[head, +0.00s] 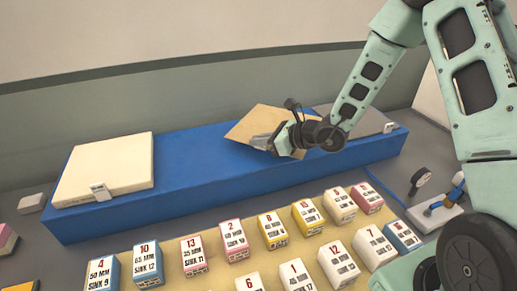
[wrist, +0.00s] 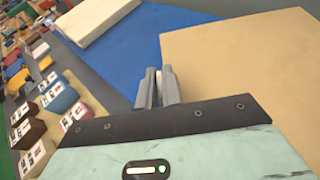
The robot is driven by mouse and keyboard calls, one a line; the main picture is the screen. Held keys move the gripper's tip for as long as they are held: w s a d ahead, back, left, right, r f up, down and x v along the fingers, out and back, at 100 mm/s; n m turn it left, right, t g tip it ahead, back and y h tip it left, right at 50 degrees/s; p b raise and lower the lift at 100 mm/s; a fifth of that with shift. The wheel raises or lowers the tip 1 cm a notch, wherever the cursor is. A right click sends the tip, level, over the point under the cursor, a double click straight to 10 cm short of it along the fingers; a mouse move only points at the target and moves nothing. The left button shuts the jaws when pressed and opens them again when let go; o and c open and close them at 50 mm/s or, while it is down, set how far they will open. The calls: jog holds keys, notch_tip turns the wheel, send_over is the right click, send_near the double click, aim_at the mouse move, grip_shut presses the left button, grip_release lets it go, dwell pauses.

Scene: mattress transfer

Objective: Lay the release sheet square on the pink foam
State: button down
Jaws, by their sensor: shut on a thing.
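My gripper (head: 262,142) is shut on the edge of a thin tan sheet (head: 250,125), which I take to be the release sheet. It holds the sheet tilted, over the right half of a long blue slab. In the wrist view the closed fingers (wrist: 158,88) sit at the left edge of the sheet (wrist: 240,65). Pink shows on small numbered foam blocks: block 2 (head: 233,240) and one at the right end of the back row (head: 367,198). A pink block (head: 6,240) is cut off at the left edge. I cannot tell which is the named foam.
A cream pad (head: 105,165) with a small tag lies on the left end of the blue slab (head: 210,165). A dark grey pad (head: 375,120) lies on its right end, partly behind my arm. Several numbered blocks stand in front. The slab's middle is bare.

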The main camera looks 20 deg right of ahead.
aim_at(260, 161)
jog(key=shift+f+p, duration=0.4)
jog(key=shift+f, duration=1.9)
jog(key=shift+f, duration=0.1)
jog(key=c, duration=1.6)
grip_release()
jog(key=shift+o, duration=0.2)
